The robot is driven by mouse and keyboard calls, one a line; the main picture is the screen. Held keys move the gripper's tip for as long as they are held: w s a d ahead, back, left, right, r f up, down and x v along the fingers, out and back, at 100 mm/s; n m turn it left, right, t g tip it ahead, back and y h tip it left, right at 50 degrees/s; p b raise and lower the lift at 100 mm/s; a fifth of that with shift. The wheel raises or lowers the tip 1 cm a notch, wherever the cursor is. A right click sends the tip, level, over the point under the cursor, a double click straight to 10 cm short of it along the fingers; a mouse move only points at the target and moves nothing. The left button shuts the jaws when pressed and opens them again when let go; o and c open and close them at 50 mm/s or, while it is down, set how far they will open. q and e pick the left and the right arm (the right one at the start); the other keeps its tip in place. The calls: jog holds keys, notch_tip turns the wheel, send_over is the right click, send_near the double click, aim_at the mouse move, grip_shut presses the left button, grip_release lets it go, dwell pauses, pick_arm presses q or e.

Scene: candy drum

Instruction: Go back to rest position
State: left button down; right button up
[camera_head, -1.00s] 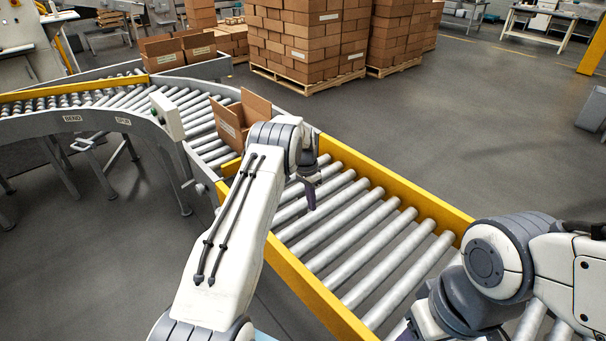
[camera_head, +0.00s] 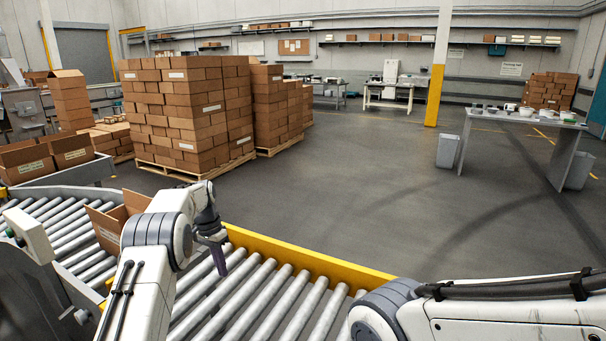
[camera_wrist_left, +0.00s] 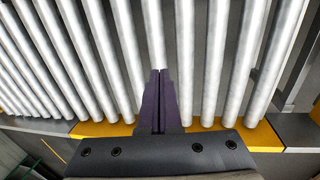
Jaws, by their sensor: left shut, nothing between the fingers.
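My left gripper (camera_head: 217,257) hangs over the roller conveyor (camera_head: 262,297), pointing down, with its dark fingers together and nothing between them. In the left wrist view the shut fingers (camera_wrist_left: 160,90) sit over bare rollers (camera_wrist_left: 216,60). My left arm comes in from the lower left, and an open cardboard box (camera_head: 108,226) stands on the rollers just left of it. My right arm lies across the lower right of the head view; its gripper is out of the picture.
A yellow rail (camera_head: 305,262) edges the conveyor. Stacked cartons (camera_head: 185,115) stand on pallets behind it. A table (camera_head: 520,118) and a grey bin (camera_head: 449,151) stand at the right. The middle floor is clear.

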pick_arm(q)
jog(key=s+d+r+m, duration=0.1)
jog(key=s+d+r, duration=0.65)
jog(key=d, duration=0.25)
jog(key=s+d+r, duration=0.6)
jog(key=s+d, duration=0.2)
jog(key=d, duration=0.3)
jog(key=s+m+p, duration=0.1)
jog(key=s+p, duration=0.1)
jog(key=s, duration=2.5)
jog(key=shift+s+d+f+t+y, duration=0.3)
jog(key=shift+f+t, duration=0.1)
